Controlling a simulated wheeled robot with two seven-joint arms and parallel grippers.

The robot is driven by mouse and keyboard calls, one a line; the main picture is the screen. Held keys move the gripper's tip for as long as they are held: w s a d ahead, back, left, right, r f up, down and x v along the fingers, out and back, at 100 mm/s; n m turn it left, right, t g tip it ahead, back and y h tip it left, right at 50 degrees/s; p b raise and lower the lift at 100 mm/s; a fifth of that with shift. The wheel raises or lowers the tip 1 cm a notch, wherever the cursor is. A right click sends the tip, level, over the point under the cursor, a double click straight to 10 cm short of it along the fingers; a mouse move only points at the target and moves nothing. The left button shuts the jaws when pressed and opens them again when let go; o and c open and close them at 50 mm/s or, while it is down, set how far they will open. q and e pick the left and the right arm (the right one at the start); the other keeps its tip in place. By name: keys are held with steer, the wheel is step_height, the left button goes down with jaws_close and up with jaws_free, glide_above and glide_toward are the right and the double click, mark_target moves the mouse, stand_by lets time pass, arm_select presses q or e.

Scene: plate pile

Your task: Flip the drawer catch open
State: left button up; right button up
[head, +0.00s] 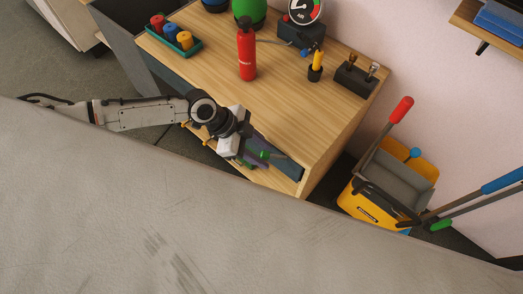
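My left arm reaches in from the left, and its gripper (255,154) is at the front of the wooden workbench (212,55), just below the top's front edge. A dark blue drawer front (289,168) shows to the right of the gripper. Small green parts (265,154) and a thin grey rod show right at the fingertips; I cannot tell whether one of them is the drawer catch, or whether the fingers touch it. The fingers are small and dark, so their opening is unclear. My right gripper is not in view.
On the bench stand a red bottle (246,55), a green tray of coloured pieces (174,38), a gauge (303,10) and a dark tool block (353,78). A yellow bucket (372,205) stands right of the bench. A large grey surface (180,210) fills the foreground.

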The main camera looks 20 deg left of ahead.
arm_select(q)
steer(key=shift+r, duration=0.15)
steer(key=v, duration=1)
steer(key=shift+p, duration=0.35)
